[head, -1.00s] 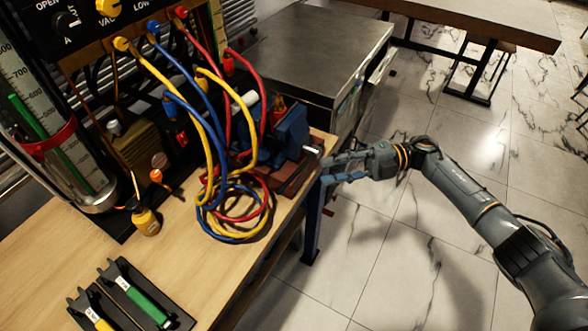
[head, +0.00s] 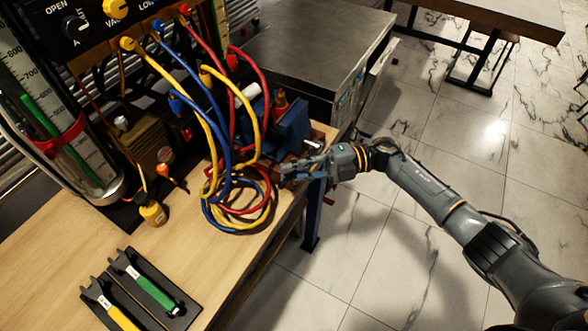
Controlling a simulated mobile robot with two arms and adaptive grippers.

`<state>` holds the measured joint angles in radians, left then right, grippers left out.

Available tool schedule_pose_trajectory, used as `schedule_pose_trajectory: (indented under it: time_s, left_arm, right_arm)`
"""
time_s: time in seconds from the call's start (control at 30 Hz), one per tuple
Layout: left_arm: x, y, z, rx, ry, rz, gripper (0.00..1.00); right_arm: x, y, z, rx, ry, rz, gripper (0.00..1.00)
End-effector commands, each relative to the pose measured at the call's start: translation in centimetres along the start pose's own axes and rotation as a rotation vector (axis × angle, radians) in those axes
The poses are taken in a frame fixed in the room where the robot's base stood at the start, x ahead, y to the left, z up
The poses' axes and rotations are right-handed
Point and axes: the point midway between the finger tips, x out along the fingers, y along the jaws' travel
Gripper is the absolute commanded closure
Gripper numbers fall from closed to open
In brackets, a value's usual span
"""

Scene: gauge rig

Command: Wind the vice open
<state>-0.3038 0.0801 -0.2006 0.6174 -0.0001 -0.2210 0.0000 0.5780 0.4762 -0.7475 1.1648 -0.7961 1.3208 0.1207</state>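The blue vice (head: 292,124) is at the right edge of the wooden bench, partly behind the hoses. A short silver bar (head: 324,145) shows at its right side. My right gripper (head: 287,171) is just in front of the vice, over the bench edge, with its fingers pointing left toward the coiled hoses. Its fingers look apart, with nothing seen between them. I cannot tell whether it touches the vice, and it covers the vice's lower front. My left gripper is not in view.
Yellow, blue and red hoses (head: 237,222) hang from the panel and coil on the bench (head: 60,240) close to my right fingertips. A black tray (head: 158,290) with tools lies at front left. A grey cabinet (head: 310,45) stands behind the vice.

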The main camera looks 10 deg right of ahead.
Motion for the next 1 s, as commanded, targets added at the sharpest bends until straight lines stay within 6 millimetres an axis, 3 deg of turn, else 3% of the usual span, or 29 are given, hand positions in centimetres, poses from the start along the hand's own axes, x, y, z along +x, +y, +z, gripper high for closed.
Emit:
schedule_pose_trajectory:
  time_s: [0.53,1.0]
  left_arm:
    - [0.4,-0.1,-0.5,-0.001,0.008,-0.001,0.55]
    - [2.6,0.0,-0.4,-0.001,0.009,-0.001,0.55]
  right_arm:
    - [0.0,-0.4,0.1,-0.024,-0.006,-0.022,1.0]
    - [0.1,-3.9,1.1,-0.247,-0.067,-0.224,1.0]
